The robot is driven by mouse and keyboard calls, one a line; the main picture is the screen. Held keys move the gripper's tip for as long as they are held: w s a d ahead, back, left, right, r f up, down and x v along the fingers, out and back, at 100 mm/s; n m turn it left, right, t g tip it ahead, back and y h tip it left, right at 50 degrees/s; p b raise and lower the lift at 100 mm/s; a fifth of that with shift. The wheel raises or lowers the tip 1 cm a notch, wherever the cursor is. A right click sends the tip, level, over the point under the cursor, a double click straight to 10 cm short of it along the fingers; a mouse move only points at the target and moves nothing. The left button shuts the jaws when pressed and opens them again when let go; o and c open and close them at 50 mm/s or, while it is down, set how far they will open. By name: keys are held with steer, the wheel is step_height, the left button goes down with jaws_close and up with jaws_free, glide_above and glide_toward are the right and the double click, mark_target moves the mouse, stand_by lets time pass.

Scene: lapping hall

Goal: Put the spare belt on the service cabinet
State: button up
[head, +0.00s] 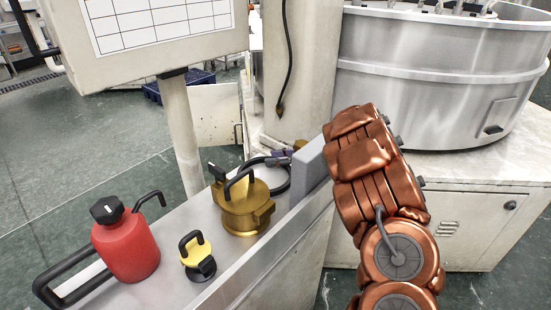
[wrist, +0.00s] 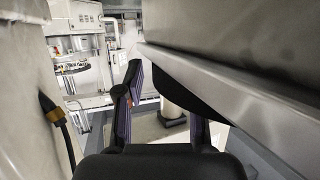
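My gripper (wrist: 163,100) shows in the wrist view with its two purple-padded fingers apart and nothing clearly held between them. I cannot tell which furniture is the service cabinet. A pale cabinet (head: 470,222) with a vent grille stands at the right, and a metal-topped unit (head: 180,222) at the left.
The metal top holds a red can (head: 126,245), a small yellow-black item (head: 197,257) and a brass fixture (head: 245,205). A black cable (head: 287,55) hangs from a column; it also shows in the wrist view (wrist: 60,125). A large round metal machine (head: 440,75) stands at right.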

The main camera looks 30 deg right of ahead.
steer(key=shift+r, duration=0.1)
steer(key=v, duration=1.2)
steer(key=shift+r, duration=0.2)
